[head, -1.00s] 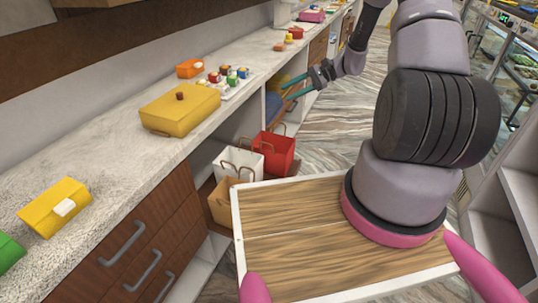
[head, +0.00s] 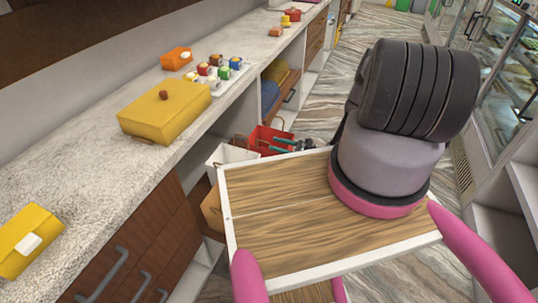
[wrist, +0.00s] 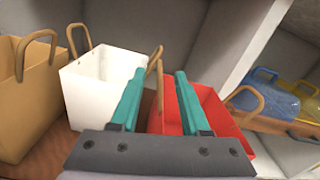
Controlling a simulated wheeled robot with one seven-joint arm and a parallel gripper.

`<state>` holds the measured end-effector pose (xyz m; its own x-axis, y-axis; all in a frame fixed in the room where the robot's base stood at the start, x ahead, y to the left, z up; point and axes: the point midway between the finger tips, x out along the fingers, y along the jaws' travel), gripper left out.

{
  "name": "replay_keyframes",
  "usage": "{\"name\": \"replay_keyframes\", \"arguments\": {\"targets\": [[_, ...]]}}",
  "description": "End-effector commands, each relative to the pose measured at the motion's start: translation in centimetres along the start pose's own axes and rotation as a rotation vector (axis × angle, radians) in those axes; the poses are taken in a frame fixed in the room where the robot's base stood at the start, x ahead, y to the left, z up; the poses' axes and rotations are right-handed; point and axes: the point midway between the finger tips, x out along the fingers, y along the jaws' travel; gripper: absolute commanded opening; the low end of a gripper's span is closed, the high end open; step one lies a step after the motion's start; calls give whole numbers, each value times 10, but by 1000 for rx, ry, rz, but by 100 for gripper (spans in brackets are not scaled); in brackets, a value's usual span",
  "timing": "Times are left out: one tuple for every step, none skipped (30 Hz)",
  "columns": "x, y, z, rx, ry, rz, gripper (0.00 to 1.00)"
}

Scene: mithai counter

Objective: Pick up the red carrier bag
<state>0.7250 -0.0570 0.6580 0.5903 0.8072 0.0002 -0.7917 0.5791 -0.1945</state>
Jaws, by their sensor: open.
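The red carrier bag (head: 266,138) stands in the low open part of the counter in the head view, partly hidden by my gripper and the white bag. In the wrist view the red bag (wrist: 215,118) stands upright, with one tan loop handle out to the right and one at its left. My gripper (head: 285,146) is open. In the wrist view its teal fingers (wrist: 155,85) reach over the near part of the red bag, the left finger in front of the white bag. I cannot tell whether they touch a handle.
A white bag (wrist: 92,90) stands close left of the red bag, and a brown bag (wrist: 24,105) stands farther left. Blue (wrist: 272,92) and yellow (wrist: 298,92) items lie on a shelf to the right, past a pale divider. The counter top (head: 110,110) is above the bags.

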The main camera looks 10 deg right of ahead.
Motion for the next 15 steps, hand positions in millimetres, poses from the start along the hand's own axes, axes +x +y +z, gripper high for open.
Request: {"name": "replay_keyframes", "arguments": {"targets": [[10,1,0,-1,-1,3,46],[15,1,1,-1,-2,5,46],[22,1,1,-2,-2,4,46],[27,0,1,-2,-2,3,46],[31,0,1,-2,-2,4,46],[36,0,0,-1,-2,4,46],[38,0,0,0,-1,3,46],[41,0,0,0,-1,3,46],[43,0,0,0,-1,3,46],[45,1,0,0,-1,4,46],[47,1,0,0,-1,4,46],[50,1,-1,-1,-1,4,46],[54,1,-1,-1,-1,4,46],[58,1,-2,-2,-1,5,46],[65,2,-3,-2,-2,6,46]]}}
